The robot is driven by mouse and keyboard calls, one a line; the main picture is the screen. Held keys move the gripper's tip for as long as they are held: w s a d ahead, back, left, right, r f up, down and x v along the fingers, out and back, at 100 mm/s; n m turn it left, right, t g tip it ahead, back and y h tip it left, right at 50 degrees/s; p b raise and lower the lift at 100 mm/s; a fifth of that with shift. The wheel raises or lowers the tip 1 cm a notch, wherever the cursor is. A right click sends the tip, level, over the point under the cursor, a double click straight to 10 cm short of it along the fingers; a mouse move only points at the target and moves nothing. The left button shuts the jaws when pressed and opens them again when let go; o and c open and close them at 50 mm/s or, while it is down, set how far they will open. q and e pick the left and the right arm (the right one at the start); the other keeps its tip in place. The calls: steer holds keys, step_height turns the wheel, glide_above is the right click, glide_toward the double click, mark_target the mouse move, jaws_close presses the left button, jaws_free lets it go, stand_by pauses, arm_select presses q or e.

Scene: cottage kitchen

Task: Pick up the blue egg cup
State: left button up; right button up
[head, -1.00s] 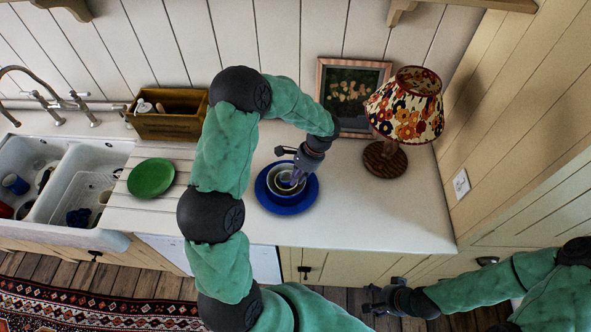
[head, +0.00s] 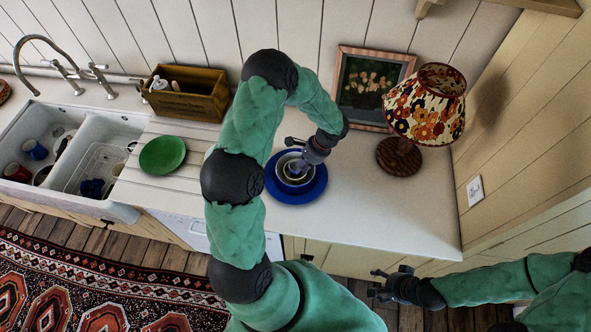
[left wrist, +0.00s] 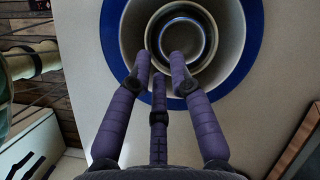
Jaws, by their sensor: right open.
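A blue plate (head: 316,190) lies on the counter with light bowls (head: 290,178) nested on it. The left wrist view shows the plate (left wrist: 252,40) and bowls (left wrist: 128,32) from above. My left gripper (head: 297,165) is over these bowls. Its purple fingertips (left wrist: 160,66) overlap the bowls' near rims; whether they hold anything is unclear. My right gripper (head: 382,285) is open and empty in front of the counter at lower right.
A flowered lamp (head: 425,105) and a framed picture (head: 370,85) stand right of and behind the plate. A green plate (head: 162,155) lies to the left. A wooden box (head: 188,95) stands behind it. The sink (head: 108,205) holds several cups. Counter right of the blue plate is clear.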

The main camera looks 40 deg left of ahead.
arm_select(q)
steer(key=shift+x, duration=1.4)
steer(key=shift+w, duration=0.15)
jaws_close()
steer(key=shift+r, duration=0.1)
